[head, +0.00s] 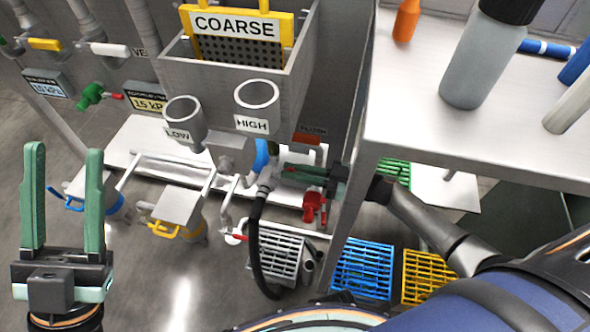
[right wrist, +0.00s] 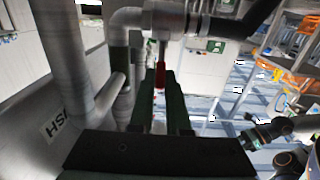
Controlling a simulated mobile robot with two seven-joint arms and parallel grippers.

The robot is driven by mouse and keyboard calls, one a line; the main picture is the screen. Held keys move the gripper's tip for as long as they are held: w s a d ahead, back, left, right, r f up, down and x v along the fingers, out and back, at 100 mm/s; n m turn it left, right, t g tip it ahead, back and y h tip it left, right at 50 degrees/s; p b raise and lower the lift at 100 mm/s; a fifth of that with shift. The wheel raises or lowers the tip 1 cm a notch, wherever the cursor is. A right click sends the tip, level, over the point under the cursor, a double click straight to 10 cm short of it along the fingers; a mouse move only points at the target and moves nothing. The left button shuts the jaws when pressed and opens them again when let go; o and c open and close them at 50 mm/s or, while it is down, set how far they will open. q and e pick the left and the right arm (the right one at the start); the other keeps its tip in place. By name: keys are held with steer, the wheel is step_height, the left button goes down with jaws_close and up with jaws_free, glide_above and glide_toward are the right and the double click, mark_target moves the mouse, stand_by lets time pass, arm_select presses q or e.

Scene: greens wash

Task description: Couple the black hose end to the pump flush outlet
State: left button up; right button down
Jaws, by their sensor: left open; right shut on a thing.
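The black hose (head: 256,235) hangs in a curve from a grey fitting. In the right wrist view the black hose (right wrist: 232,25) runs right from a grey coupling (right wrist: 165,18), in line with a grey pipe elbow (right wrist: 125,22); I cannot tell whether it is fully seated. My right gripper (head: 288,171) is beside this joint, below the red flush label (head: 311,132). In the wrist view its green fingers are shut on a red lever (right wrist: 160,72) under the coupling. My left gripper (head: 66,200) is open and empty at the far left, away from the hose.
A steel tank (head: 225,75) with a COARSE screen stands above the joint. A steel table (head: 470,160) with bottles is at the right, its leg close to my right gripper. A grey crate (head: 290,240), a blue crate (head: 362,270) and a yellow crate (head: 428,277) sit below.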

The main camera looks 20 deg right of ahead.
steer(key=shift+s+a+f+t+h+p, duration=0.1)
steer(key=shift+s+a+t+h+p, duration=0.35)
steer(key=shift+t+h+p, duration=0.4)
steer(key=shift+s+a+f+t+h+p, duration=0.1)
steer(key=shift+s+a+t+h+p, duration=0.2)
steer(key=shift+s+t+h+p, duration=0.45)
steer(key=shift+w, duration=0.35)
steer(key=c, duration=0.9)
jaws_free()
steer(key=shift+w+b, duration=0.1)
steer(key=shift+b, duration=0.2)
